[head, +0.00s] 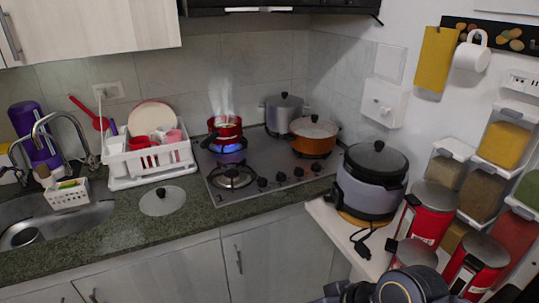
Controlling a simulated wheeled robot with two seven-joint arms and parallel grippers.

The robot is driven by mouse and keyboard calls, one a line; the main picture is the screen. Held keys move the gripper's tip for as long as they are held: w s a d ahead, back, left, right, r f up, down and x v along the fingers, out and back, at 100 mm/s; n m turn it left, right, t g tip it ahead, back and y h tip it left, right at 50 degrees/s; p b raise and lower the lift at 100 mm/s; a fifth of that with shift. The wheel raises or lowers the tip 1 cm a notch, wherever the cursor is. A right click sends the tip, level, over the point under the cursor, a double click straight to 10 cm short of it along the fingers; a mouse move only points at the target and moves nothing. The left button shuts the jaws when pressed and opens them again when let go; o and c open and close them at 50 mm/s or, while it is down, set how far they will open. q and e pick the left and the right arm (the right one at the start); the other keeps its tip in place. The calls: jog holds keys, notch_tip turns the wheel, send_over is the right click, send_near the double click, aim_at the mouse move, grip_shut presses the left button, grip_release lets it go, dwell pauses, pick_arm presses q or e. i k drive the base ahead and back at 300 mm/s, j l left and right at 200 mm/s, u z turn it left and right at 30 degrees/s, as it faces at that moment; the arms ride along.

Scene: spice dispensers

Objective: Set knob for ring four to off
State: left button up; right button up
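The stovetop (254,203) is set in the dark counter. A row of several dark knobs runs along its front right, from the leftmost knob (262,182) to the rightmost knob (316,166). Ring numbers and knob angles are too small to read. A blue flame (230,147) burns under the steaming red pot (228,129) at the back left. The front left ring (232,176) is bare and shows no flame. A grey lidded pot (283,113) and an orange lidded pot (313,138) stand on the right side. Neither gripper shows; part of my body is at the bottom right.
A rice cooker (370,184) stands on a white ledge (337,232) right of the stove, near the knobs. Red canisters (430,217) and spice dispensers (483,190) crowd the right. A glass lid (162,201) and dish rack (148,160) lie left. Space before the counter is clear.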

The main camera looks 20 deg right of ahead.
aim_at(316, 167)
jog(key=i+l+z, duration=0.2)
jog(key=i+z, duration=0.9)
jog(key=i, duration=0.15)
